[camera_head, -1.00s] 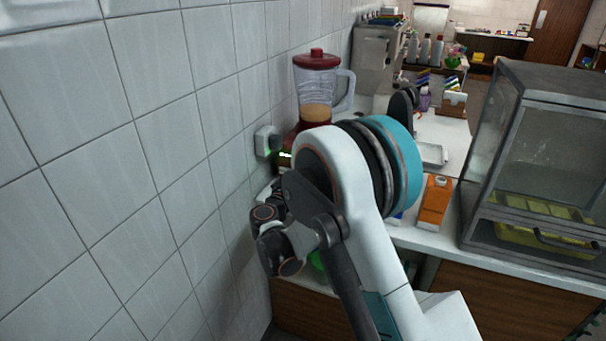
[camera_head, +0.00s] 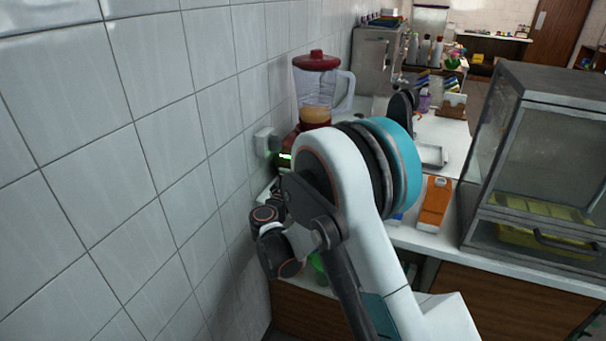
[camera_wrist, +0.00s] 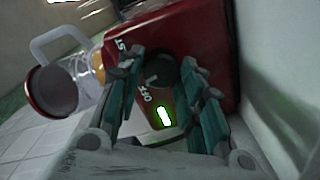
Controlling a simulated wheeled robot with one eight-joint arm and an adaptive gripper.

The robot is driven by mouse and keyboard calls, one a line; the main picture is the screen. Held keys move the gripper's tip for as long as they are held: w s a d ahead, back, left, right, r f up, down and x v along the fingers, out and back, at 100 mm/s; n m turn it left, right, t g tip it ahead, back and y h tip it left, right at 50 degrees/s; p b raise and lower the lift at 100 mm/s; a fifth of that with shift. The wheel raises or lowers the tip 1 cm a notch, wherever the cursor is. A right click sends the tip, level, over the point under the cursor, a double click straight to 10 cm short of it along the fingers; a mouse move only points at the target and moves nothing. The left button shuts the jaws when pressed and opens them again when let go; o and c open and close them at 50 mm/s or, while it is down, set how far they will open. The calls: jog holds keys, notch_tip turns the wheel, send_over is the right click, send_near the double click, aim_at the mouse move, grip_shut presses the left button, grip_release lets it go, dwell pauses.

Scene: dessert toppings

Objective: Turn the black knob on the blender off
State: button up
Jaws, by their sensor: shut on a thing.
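The blender (camera_head: 316,80) stands by the tiled wall, with a red lid, a clear jug holding tan liquid and a red base. In the wrist view its red base (camera_wrist: 222,45) fills the top centre, tilted in the picture. The black knob (camera_wrist: 160,74) sits on the base's front, with white lettering beside it, including "OFF". A green light (camera_wrist: 164,116) glows below the knob. My gripper (camera_wrist: 162,66) has its fingers on either side of the knob and is shut on it. In the head view my arm hides the knob and fingers.
A white wall socket (camera_head: 266,142) is left of the blender base. An orange box (camera_head: 435,204) and a glass display case (camera_head: 545,150) stand on the counter to the right. The tiled wall is close on the left of my wrist.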

jog(key=n, duration=0.5)
jog(key=shift+f+n, duration=0.1)
jog(key=shift+n, duration=0.3)
dwell(0.4)
jog(key=o, duration=1.1)
jog(key=shift+c, duration=0.2)
jog(key=v, duration=1.2)
